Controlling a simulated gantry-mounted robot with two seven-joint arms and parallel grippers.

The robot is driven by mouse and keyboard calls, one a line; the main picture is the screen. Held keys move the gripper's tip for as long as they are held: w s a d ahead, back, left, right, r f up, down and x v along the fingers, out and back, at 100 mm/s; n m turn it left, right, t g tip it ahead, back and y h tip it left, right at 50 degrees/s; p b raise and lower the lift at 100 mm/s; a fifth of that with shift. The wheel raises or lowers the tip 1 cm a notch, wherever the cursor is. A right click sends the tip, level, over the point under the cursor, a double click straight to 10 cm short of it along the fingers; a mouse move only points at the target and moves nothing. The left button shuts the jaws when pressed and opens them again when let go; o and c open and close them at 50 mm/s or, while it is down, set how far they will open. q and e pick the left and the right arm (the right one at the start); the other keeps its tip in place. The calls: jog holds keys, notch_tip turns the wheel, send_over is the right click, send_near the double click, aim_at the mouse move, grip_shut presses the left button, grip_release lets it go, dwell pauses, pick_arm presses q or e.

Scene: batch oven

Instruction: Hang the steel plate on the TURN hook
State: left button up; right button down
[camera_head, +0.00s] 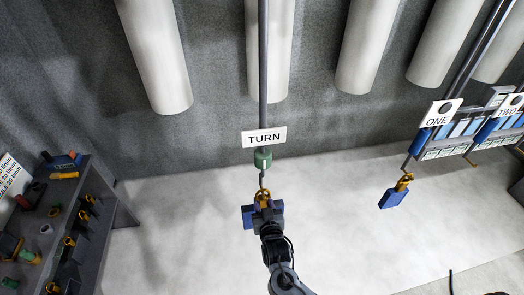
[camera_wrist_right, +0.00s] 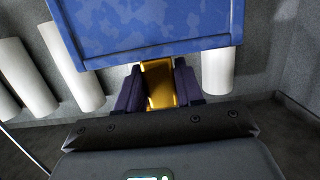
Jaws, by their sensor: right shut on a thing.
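The sign TURN (camera_head: 264,137) is on a vertical rod, with a green swivel (camera_head: 262,159) and a thin hook (camera_head: 262,180) below it. My right gripper (camera_head: 264,208) is right under this hook. It is shut on the yellow hanger (camera_wrist_right: 159,88) of a blue plate, taken as the steel plate (camera_head: 248,217). The plate also fills the top of the right wrist view (camera_wrist_right: 140,30). The hanger's yellow top (camera_head: 262,194) overlaps the hook's lower end; I cannot tell whether it is hooked or only in front. The gripper hides part of the plate. My left gripper is not in view.
Another blue piece (camera_head: 393,198) hangs by a yellow hanger under the sign ONE (camera_head: 440,113). The sign TWO (camera_head: 510,106) is at the far right. A dark rack (camera_head: 108,205) with several parts stands at the left. The floor between is clear.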

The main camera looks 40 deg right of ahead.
jog(key=shift+f, duration=0.4)
dwell(0.5)
jog(key=c, duration=1.1)
grip_release()
jog(key=shift+o, duration=0.7)
jog(key=o, duration=0.6)
jog(key=shift+f, duration=0.1)
jog(key=shift+c, duration=0.2)
